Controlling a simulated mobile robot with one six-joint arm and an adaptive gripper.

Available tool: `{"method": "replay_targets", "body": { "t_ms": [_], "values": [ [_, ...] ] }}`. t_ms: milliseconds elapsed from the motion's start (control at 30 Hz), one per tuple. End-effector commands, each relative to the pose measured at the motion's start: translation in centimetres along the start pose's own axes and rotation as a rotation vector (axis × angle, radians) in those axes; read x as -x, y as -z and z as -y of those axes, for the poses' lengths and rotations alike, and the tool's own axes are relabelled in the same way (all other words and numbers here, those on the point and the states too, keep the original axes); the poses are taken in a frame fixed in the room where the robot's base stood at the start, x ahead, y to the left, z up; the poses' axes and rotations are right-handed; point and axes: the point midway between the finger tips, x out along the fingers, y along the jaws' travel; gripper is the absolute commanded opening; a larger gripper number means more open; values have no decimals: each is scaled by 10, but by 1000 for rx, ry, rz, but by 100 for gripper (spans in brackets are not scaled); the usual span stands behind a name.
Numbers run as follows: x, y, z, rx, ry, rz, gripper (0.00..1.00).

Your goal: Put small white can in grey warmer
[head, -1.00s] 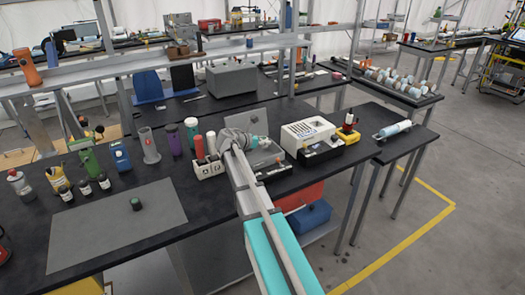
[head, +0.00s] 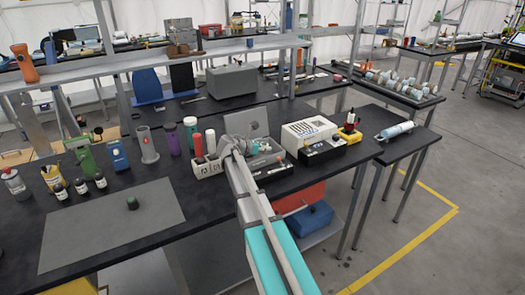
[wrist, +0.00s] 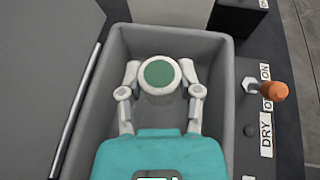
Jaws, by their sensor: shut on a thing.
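The small white can (wrist: 158,78) has a green top and stands about upright between the fingers of my gripper (wrist: 160,84) in the wrist view. My gripper is shut on it. Can and fingers are within the outline of the grey warmer's open basin (wrist: 107,110); I cannot tell whether the can touches the floor. In the head view the grey warmer has a raised grey lid (head: 253,126) and stands on the black bench. My arm partly hides the warmer there, and the can is not clear.
An orange-tipped knob (wrist: 276,91) stands right of the basin. A white machine (head: 308,131) is right of the warmer. A white rack with a red cylinder (head: 198,146) is close on the left. A grey mat (head: 90,225) lies front left.

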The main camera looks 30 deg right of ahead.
Motion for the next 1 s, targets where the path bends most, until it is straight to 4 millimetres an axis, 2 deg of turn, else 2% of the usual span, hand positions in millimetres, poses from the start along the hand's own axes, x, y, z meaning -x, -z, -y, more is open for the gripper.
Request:
{"method": "replay_targets", "body": {
  "t_ms": [967,1000],
  "values": [
    [-5,10,0,0,0,0,13],
    [-5,10,0,0,0,0,53]
  ]
}}
